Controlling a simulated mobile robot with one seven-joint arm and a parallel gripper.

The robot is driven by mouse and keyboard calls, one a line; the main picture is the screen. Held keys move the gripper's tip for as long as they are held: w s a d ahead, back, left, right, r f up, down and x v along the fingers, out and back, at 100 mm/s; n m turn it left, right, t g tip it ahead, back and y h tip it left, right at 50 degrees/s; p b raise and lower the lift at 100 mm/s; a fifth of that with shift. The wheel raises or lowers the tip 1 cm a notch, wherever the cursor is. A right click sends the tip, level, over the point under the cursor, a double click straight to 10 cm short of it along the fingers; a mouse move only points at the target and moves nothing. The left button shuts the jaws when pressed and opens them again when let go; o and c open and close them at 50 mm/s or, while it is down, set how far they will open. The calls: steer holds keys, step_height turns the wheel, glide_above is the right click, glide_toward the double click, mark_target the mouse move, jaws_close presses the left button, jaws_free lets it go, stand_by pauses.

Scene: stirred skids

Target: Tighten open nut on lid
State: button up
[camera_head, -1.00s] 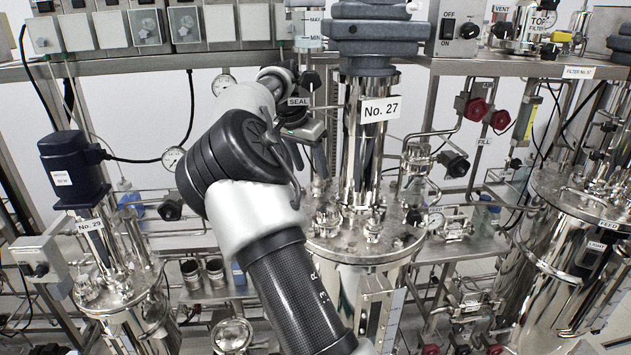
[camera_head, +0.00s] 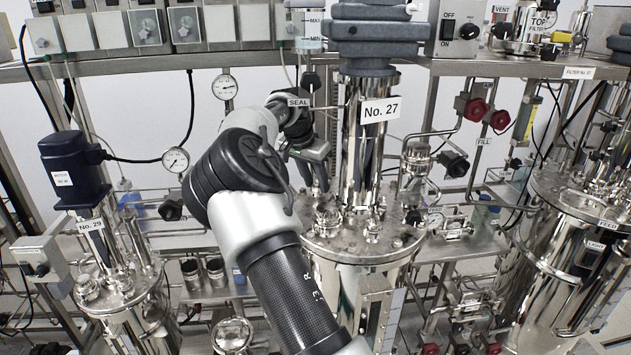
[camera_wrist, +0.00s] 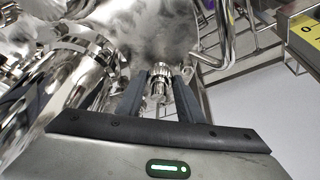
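The round steel lid (camera_head: 345,252) of vessel No. 27 stands in the middle of the head view and carries several ports and fittings. My gripper (camera_wrist: 160,76) points at a shiny ridged nut (camera_wrist: 160,88) in the wrist view. Its two dark fingers stand apart, one on each side of the nut. I cannot tell whether they touch it. In the head view my gripper (camera_head: 316,178) is at the back left of the lid, beside the central column (camera_head: 362,150), partly hidden by my arm. The nut between the fingers cannot be made out there.
The No. 27 column and a tall fitting (camera_head: 414,165) rise from the lid. Vessel No. 29 (camera_head: 120,290) stands at left, another large vessel (camera_head: 575,215) at right. Pipes, red valve knobs (camera_head: 476,110) and a gauge (camera_head: 175,159) crowd the back.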

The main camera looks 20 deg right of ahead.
steer(key=shift+w+a+m+g, duration=0.15)
steer(key=shift+m+g, duration=0.3)
steer(key=shift+m, duration=0.75)
steer(key=shift+w+d+m+g, duration=0.1)
steer(key=shift+m+g, duration=0.35)
steer(key=shift+m, duration=0.75)
steer(key=o, duration=1.1)
steer(key=shift+h, duration=0.3)
steer(key=shift+c, duration=0.2)
steer(key=v, duration=1.2)
